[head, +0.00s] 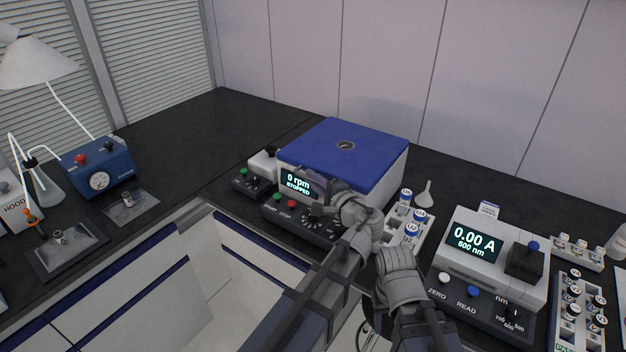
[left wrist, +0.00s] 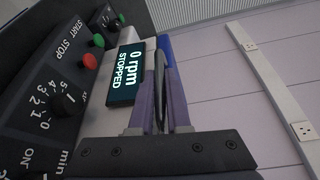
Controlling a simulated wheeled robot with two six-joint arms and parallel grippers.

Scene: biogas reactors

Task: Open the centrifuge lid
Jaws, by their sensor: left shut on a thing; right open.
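The centrifuge is a white box (head: 372,190) with a flat blue lid (head: 345,147), which lies closed on top. Its display (head: 296,182) reads 0 rpm, STOPPED, and it also shows in the left wrist view (left wrist: 126,74). My left gripper (head: 312,180) is at the front of the centrifuge, just below the lid's front edge. In the left wrist view its fingers (left wrist: 160,92) are shut on a thin dark handle-like piece (left wrist: 159,75) by the blue lid edge. My right gripper (head: 392,258) is lower right, apart from the centrifuge, open, its fingertips hard to make out.
A knob panel (head: 285,213) lies below the display. A vial rack (head: 408,222) and funnel (head: 424,195) stand right of the centrifuge, then a photometer (head: 490,257) reading 0.00 A. A blue pump (head: 97,168) stands at left. The bench behind the centrifuge is clear.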

